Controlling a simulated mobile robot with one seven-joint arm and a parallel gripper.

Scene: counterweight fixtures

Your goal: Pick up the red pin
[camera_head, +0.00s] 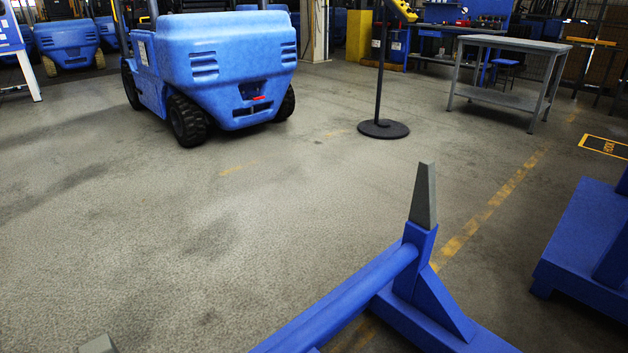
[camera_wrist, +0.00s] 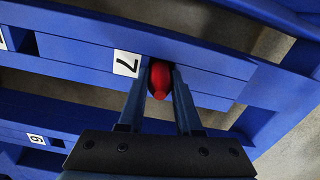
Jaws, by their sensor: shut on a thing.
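The red pin (camera_wrist: 160,80) shows in the wrist view with its rounded end towards the camera. My gripper (camera_wrist: 162,70) is shut on it, with one dark finger on each side. The pin is in front of a blue fixture beam (camera_wrist: 205,72), just right of a white label with a 7 (camera_wrist: 127,63). The pin's far end is hidden, so I cannot tell whether it sits in the beam or is clear of it. My gripper is not seen in the head view.
A blue frame with a grey tapered post (camera_head: 424,198) stands in front, with another blue fixture (camera_head: 588,240) at right. A blue forklift (camera_head: 228,65), a round-based stand (camera_head: 383,128) and a grey workbench (camera_head: 512,95) are farther back. Open floor lies at left.

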